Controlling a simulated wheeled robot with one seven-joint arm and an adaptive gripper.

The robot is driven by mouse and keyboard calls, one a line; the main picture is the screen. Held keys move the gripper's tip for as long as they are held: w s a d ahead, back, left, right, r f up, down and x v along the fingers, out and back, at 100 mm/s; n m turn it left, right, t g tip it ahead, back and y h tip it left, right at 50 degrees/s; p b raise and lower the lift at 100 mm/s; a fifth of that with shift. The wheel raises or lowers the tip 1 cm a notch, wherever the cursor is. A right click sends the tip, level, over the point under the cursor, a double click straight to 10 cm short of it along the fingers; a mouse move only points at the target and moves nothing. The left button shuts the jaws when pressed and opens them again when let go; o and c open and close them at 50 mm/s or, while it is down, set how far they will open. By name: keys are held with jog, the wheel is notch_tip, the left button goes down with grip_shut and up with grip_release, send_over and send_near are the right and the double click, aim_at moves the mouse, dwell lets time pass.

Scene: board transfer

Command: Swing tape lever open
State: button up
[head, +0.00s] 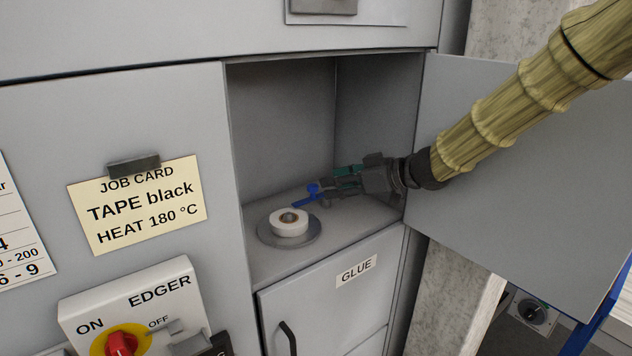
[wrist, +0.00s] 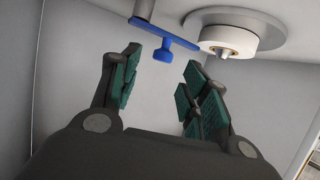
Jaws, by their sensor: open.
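The blue tape lever (head: 312,192) is inside the open compartment, beside a white tape roll (head: 289,223) on a round grey disc (head: 268,238). In the wrist view the blue lever (wrist: 165,38) has a knob pointing toward the gap between my fingers. The white roll (wrist: 228,40) shows to its right. My gripper (head: 335,190) reaches into the compartment from the right. In the wrist view my gripper (wrist: 158,85) is open and empty, with green pads on both fingers. The lever knob lies just beyond the fingertips, apart from the pads.
The compartment door (head: 530,150) stands open at the right, behind my arm. The compartment's left wall and floor (head: 265,262) are close around the gripper. Below is a closed GLUE door (head: 330,300). A job card (head: 138,215) reads TAPE black; an EDGER switch (head: 122,345) is at lower left.

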aim_at(315, 185)
jog(key=p+x, duration=0.1)
jog(key=x, duration=0.3)
jog(key=shift+w+a+p, duration=0.15)
jog(key=shift+a+p, duration=0.1)
jog(key=shift+p, duration=0.1)
jog(key=shift+w+a+f, duration=0.15)
jog(key=shift+w+a, duration=0.05)
jog(key=shift+a, duration=0.4)
jog(key=shift+a+f, duration=0.1)
jog(key=shift+f, duration=0.1)
jog(key=shift+w, duration=0.1)
grip_shut()
